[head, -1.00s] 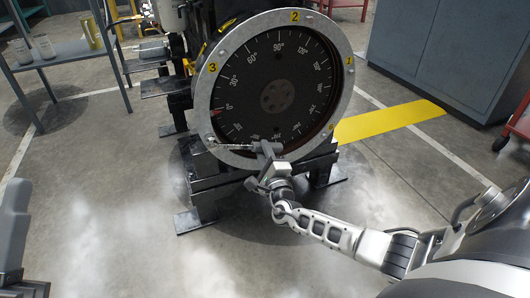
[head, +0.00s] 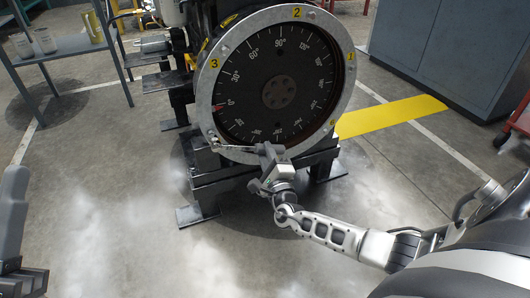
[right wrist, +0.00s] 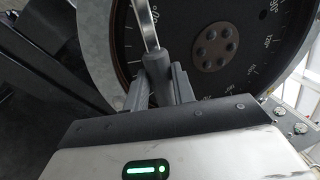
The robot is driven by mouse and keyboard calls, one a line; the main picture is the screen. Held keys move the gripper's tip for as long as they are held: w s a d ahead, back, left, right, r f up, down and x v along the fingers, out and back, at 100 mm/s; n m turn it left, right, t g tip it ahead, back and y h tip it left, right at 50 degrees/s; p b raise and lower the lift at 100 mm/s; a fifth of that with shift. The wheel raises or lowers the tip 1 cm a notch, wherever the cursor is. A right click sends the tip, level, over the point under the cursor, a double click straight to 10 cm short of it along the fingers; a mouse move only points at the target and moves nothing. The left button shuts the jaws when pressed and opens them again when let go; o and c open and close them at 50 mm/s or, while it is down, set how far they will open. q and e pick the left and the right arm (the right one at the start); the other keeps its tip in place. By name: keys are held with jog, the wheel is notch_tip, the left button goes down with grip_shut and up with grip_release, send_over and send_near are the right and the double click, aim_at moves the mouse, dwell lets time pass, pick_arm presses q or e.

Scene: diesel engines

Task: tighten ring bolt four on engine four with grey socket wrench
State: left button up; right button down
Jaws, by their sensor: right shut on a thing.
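The engine's dial face (head: 270,85) has a grey metal ring (head: 205,100) around it, with yellow tags 1, 2 and 3. No tag 4 is readable. My right gripper (head: 268,160) is below the ring, shut on the handle of the grey socket wrench (head: 236,148). The wrench runs left along the ring's lower edge, its far end at a bolt at the ring's lower left; whether it is seated, I cannot tell. In the right wrist view the fingers (right wrist: 158,88) clasp the grey handle and the silver shaft (right wrist: 146,22) leads away. My left gripper (head: 15,245) is partly cut off; its opening is unclear.
The engine stands on a black stand (head: 205,195). A shelf with cans (head: 60,52) is at upper left, a grey cabinet (head: 440,50) at upper right. A yellow floor strip (head: 390,117) lies right of the stand. The floor in front is clear.

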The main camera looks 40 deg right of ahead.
jog(key=r+p+v, duration=0.1)
jog(key=p+v, duration=0.2)
jog(key=v, duration=0.3)
jog(key=shift+s+d+r, duration=0.15)
jog(key=shift+s+d, duration=0.05)
jog(key=shift+s, duration=0.3)
